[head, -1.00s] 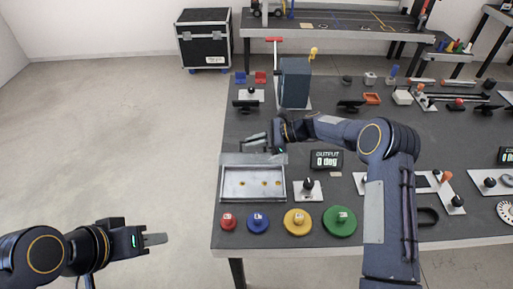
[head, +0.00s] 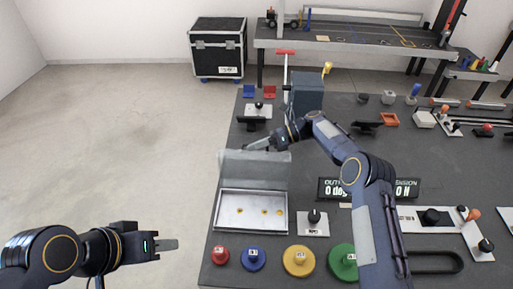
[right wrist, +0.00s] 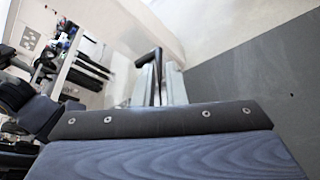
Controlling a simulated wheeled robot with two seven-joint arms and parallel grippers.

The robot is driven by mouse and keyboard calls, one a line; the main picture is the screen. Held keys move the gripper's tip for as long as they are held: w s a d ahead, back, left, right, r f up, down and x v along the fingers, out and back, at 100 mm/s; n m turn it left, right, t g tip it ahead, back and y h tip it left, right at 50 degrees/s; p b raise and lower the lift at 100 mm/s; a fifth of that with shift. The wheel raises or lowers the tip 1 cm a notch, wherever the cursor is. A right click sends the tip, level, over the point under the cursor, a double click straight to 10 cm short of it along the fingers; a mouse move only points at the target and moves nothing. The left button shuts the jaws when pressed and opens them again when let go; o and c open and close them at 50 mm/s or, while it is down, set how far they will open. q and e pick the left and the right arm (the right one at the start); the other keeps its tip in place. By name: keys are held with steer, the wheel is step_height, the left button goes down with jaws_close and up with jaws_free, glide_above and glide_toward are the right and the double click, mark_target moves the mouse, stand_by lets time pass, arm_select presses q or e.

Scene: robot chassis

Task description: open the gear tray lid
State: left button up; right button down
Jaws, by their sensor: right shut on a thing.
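The gear tray (head: 218,212) is a shallow, pale metal tray near the table's left edge, with several small yellow pegs inside. Its grey lid (head: 254,170) stands raised along the tray's back edge, and the tray's inside is uncovered. My right gripper (head: 257,145) is at the lid's upper edge, shut on it; the exact contact is small and partly hidden. In the right wrist view the pale fingers (right wrist: 160,83) show beyond a dark plate, and the lid cannot be made out clearly.
Red (head: 220,256), blue (head: 253,259), yellow (head: 299,261) and green (head: 341,257) discs line the front edge. A knob plate (head: 313,222) is right of the tray. A blue-grey block (head: 307,93) stands behind. Floor left of the table is clear.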

steer(key=shift+w+f, duration=0.15)
steer(key=shift+w, duration=0.05)
stand_by(0.3)
steer(key=c, duration=1.8)
jaws_free()
steer(key=shift+o, duration=0.2)
steer(key=shift+d, duration=0.1)
steer(key=b+v, duration=0.2)
steer(key=v, duration=0.5)
steer(key=shift+d, duration=0.3)
steer(key=shift+w, duration=0.15)
